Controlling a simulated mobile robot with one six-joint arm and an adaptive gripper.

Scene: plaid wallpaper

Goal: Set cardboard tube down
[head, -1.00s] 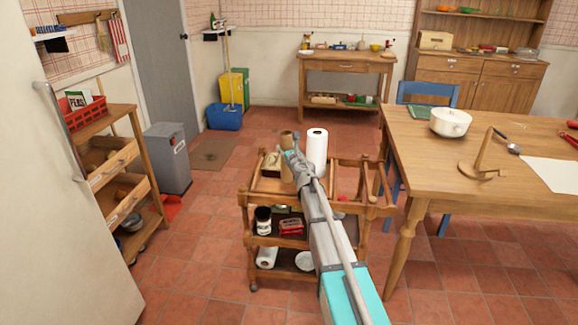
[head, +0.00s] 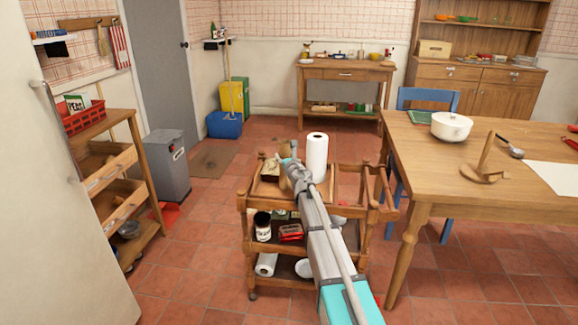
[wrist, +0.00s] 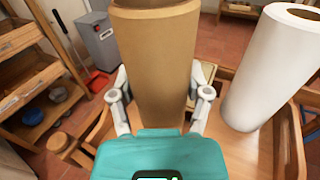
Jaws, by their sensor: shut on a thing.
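The brown cardboard tube (wrist: 155,65) stands roughly upright between my gripper's fingers in the wrist view. My gripper (wrist: 160,98) is shut on it. In the head view the tube (head: 284,151) is mostly hidden behind my gripper (head: 291,165), over the top tier of the wooden cart (head: 350,203). The tube's lower end is hidden, so I cannot tell whether it touches the cart top.
A white paper towel roll (head: 317,157) stands close on the right of the tube on the cart top. A small box (head: 270,168) is to its left. The cart has raised rails. A wooden table (head: 440,165) stands at the right.

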